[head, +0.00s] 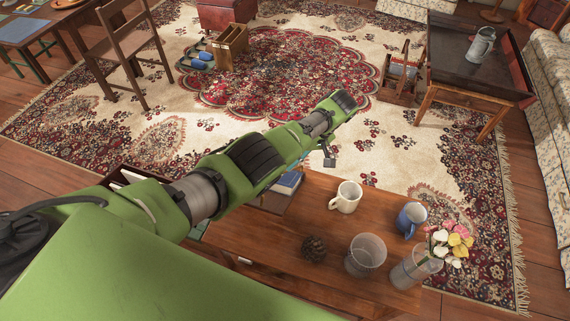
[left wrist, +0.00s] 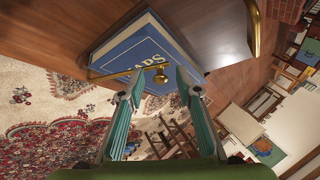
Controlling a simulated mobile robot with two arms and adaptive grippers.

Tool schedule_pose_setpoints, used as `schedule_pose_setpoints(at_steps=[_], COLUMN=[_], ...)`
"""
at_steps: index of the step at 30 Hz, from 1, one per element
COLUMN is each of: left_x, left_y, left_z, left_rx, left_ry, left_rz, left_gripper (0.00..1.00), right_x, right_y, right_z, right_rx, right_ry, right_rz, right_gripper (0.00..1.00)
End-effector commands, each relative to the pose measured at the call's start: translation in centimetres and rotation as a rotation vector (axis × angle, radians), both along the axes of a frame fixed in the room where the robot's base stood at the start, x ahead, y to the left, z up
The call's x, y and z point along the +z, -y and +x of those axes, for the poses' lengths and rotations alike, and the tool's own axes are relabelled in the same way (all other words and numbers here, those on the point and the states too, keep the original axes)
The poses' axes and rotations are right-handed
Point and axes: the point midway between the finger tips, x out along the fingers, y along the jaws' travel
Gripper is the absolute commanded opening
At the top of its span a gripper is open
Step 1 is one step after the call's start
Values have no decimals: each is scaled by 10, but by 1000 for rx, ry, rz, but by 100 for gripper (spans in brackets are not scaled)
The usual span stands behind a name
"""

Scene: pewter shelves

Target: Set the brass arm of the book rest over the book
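The book (head: 287,183) also shows partly behind my arm in the head view. A brass arm (left wrist: 112,77) with a round knob crosses the book's near edge in the wrist view; I cannot tell whether it touches the cover. A second brass piece (left wrist: 252,28) stands at the rest's right side. My left gripper (left wrist: 158,84) has its teal fingers apart, with the knob end between or just beyond the tips. My right gripper is not in view.
On the wooden table (head: 260,240) stand a white mug (head: 346,197), a blue mug (head: 410,219), a pinecone (head: 314,248), a clear glass (head: 365,255) and a vase of flowers (head: 414,268). The patterned rug (head: 400,150) lies beyond the table.

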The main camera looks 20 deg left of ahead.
Motion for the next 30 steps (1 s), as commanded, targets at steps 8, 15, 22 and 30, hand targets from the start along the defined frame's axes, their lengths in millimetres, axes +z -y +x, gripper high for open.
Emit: schedule_pose_setpoints(at_steps=[8, 15, 22, 30], left_x=[46, 83, 95, 99], left_y=[26, 45, 52, 54], left_z=[15, 25, 29, 29], left_rx=[-3, 1, 1, 0], left_ry=[4, -1, 1, 1], left_rz=[-2, 0, 0, -1], left_gripper=[31, 31, 31, 31], right_x=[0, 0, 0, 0], right_y=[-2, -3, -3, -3], right_z=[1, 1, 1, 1], right_rx=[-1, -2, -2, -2], right_ry=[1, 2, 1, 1], right_rz=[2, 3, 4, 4], right_gripper=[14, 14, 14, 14])
